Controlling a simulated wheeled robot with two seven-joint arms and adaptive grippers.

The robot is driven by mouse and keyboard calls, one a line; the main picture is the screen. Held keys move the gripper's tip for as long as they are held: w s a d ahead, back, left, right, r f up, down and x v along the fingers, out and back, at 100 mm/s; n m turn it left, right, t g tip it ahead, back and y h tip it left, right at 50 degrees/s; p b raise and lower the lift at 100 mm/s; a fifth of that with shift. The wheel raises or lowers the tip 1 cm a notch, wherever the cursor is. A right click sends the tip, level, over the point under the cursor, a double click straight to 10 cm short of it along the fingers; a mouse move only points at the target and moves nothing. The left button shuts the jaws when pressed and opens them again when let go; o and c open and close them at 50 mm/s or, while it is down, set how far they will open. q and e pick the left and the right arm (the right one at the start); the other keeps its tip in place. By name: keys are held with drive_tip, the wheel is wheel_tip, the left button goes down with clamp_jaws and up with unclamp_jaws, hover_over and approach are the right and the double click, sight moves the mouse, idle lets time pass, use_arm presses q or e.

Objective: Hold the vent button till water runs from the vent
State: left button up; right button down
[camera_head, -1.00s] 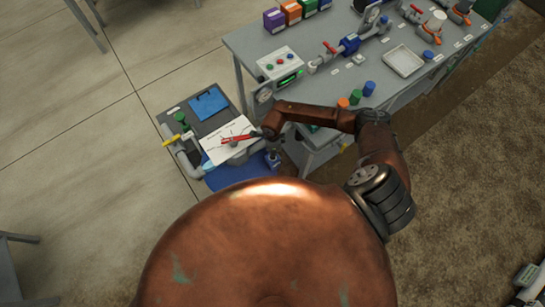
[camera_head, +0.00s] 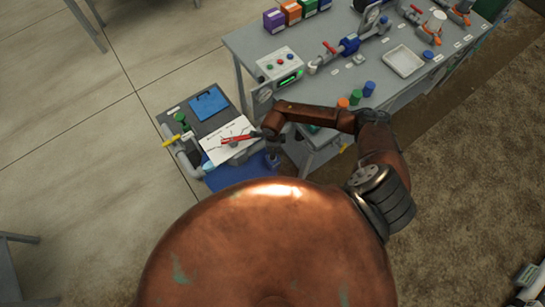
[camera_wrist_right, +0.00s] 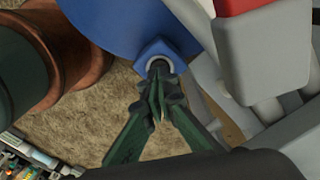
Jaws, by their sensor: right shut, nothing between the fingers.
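My right gripper (camera_wrist_right: 160,88) is shut and empty. In the right wrist view its fingertips reach the dark centre of a grey ring on a blue fitting (camera_wrist_right: 172,50), seemingly the vent button's place. The tips cover that centre, so I cannot tell whether the button is pressed in. In the head view the small blue fitting (camera_head: 273,159) shows just below the gripper, beside the low grey stand (camera_head: 221,119). I see no running water in either view. My left gripper is not in view.
A red-handled valve (camera_head: 236,139) and a white sheet (camera_head: 222,148) are on the low stand, close to my gripper. A large blue round part (camera_head: 228,177) is near. The grey bench (camera_head: 245,45) with a control box (camera_head: 280,64) stands behind. Open floor (camera_head: 70,130) lies left.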

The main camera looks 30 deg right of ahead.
drive_tip(key=shift+f+b, duration=0.95)
drive_tip(key=shift+f, duration=0.2)
idle(4.7)
drive_tip(key=shift+r+p, duration=2.4)
drive_tip(key=shift+r, duration=1.15)
